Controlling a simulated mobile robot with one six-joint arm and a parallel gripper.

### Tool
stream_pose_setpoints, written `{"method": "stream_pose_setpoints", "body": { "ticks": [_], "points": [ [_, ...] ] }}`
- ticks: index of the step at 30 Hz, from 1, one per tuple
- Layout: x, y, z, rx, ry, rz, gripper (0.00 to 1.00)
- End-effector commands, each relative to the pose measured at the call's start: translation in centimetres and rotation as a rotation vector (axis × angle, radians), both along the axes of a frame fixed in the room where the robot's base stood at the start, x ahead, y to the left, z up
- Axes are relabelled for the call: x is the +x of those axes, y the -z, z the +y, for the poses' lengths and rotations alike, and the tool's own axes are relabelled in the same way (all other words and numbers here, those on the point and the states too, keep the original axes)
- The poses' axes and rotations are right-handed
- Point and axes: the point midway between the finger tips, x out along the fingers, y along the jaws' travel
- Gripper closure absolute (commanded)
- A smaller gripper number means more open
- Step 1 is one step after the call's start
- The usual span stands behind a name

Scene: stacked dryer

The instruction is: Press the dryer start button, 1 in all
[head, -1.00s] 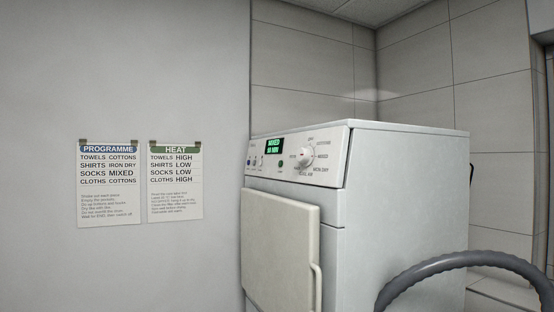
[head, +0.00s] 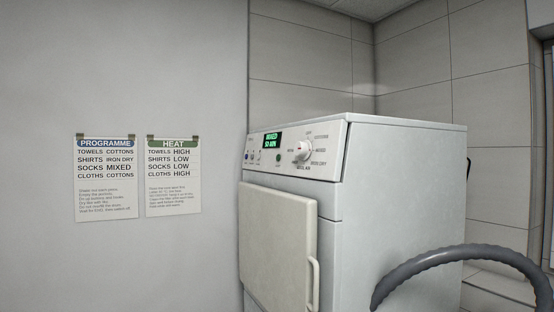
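The white dryer (head: 395,200) stands right of the middle, seen at an angle, with its control panel along the top front. A round green button (head: 279,157) sits below the lit green display (head: 272,140); no label on it can be read, so I cannot tell for sure that it is the start button. The display reads MIXED, with a line of minutes too blurred to be certain. A white programme dial (head: 304,151) with a red mark is to the right. Small dark and blue controls (head: 252,156) are at the panel's left end. My gripper is not in view.
The dryer's cream door (head: 277,245) with a vertical handle is below the panel and looks shut. Two posters, PROGRAMME (head: 106,180) and HEAT (head: 173,178), hang on the left wall. A thick grey hose (head: 450,255) curves across the lower right, in front of the dryer's side.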

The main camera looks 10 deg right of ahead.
Motion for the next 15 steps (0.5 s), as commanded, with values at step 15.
{"method": "stream_pose_setpoints", "body": {
  "ticks": [15],
  "points": [
    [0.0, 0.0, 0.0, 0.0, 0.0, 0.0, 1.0]
  ]
}}
